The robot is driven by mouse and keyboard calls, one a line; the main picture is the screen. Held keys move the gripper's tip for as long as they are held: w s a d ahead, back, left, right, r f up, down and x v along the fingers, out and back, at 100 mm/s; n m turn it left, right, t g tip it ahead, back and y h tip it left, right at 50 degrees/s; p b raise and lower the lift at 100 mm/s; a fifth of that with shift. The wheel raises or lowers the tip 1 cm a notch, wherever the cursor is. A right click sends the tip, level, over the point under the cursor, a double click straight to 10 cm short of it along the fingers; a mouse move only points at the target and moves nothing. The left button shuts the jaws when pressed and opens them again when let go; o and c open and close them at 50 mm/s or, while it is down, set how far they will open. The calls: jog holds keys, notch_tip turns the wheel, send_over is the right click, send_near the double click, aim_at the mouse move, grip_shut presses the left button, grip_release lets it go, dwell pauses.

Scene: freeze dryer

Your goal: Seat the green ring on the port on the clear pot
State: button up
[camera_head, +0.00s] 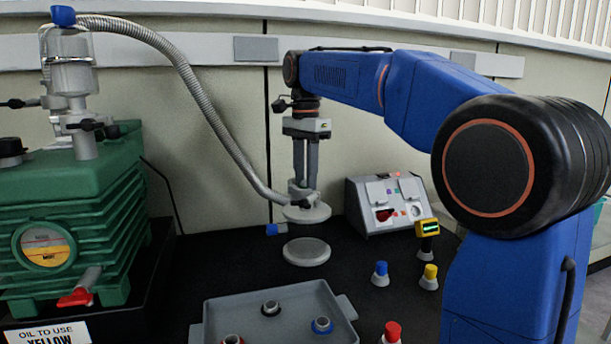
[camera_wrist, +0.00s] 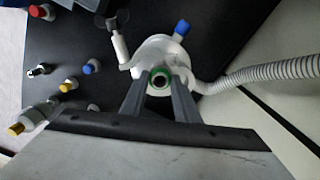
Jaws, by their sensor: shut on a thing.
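The clear pot shows in the head view as a white round lid (camera_head: 314,213) above a grey disc (camera_head: 307,251), its wall hardly visible. In the wrist view I look down on the white lid (camera_wrist: 152,52). The green ring (camera_wrist: 160,71) has a dark centre and lies between my fingertips, at the near part of the lid. My gripper (camera_head: 304,182) points straight down just above the lid, shut on the ring; it also shows in the wrist view (camera_wrist: 160,82). The fingers hide the ring and port in the head view, so I cannot tell whether the ring touches the port.
A ribbed hose (camera_head: 195,95) runs to the lid beside my gripper. A blue-ended side fitting (camera_head: 277,229) sticks out left. A grey tray (camera_head: 215,309) with several ringed parts lies in front. Coloured-capped pieces and a control box (camera_head: 390,205) stand right; a green pump (camera_head: 70,220) stands left.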

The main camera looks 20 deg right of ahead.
jog(key=shift+f, duration=0.1)
dwell(0.3)
jog(key=o, duration=1.1)
jog(key=shift+r, duration=3)
